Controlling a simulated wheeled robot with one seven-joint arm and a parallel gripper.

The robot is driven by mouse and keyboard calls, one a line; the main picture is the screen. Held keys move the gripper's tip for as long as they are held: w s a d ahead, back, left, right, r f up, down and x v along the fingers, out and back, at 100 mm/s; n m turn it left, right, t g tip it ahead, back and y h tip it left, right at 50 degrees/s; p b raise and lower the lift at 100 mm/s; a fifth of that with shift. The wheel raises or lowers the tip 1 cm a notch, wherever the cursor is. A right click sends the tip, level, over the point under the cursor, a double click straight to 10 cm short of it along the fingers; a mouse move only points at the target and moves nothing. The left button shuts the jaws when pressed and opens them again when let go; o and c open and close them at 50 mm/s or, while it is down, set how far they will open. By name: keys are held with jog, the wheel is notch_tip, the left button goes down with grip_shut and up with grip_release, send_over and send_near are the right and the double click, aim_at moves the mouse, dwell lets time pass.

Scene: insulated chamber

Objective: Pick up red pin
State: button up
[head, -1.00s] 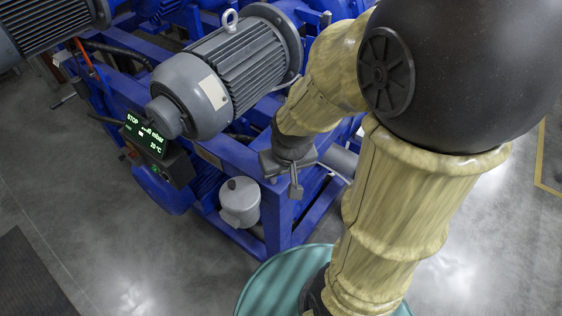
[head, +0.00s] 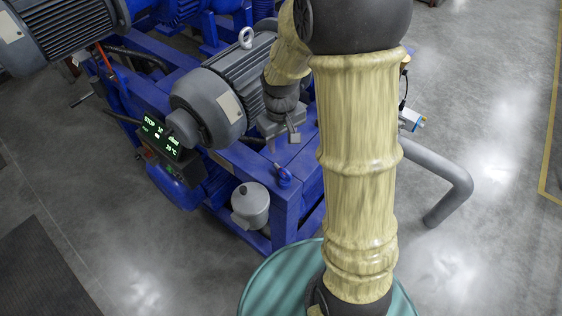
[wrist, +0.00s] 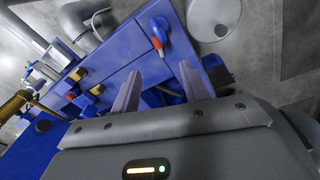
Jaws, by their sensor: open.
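A small red-orange piece (wrist: 156,43) shows in the wrist view at the end of a blue bent fitting (wrist: 162,27) on the blue frame. I cannot tell for sure that it is the red pin. My gripper (head: 281,140) is open above the frame, beside the grey motor and up from that fitting. In the wrist view my gripper's (wrist: 160,72) two fingers are apart with nothing between them, and the red-orange piece lies beyond their tips.
The grey motor (head: 205,105) stands close left of my gripper. A lit display box (head: 165,143) and a grey pot (head: 250,205) sit lower on the machine. A grey bent pipe (head: 450,172) is at right. Another red-tipped fitting (wrist: 71,97) shows at left in the wrist view.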

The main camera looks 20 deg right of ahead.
jog(key=w, duration=0.2)
jog(key=w+n+p, duration=0.1)
jog(key=shift+a+r+g, duration=0.15)
jog(key=shift+r+g, duration=0.1)
jog(key=shift+g, duration=0.05)
jog(key=f+p, duration=0.1)
jog(key=f, duration=0.3)
jog(key=f+p, duration=0.1)
jog(key=f, duration=0.3)
jog(key=f+p, duration=0.1)
jog(key=f, duration=0.3)
jog(key=shift+w+d+f, duration=0.1)
jog(key=shift+d, duration=0.2)
jog(key=shift+f, duration=0.1)
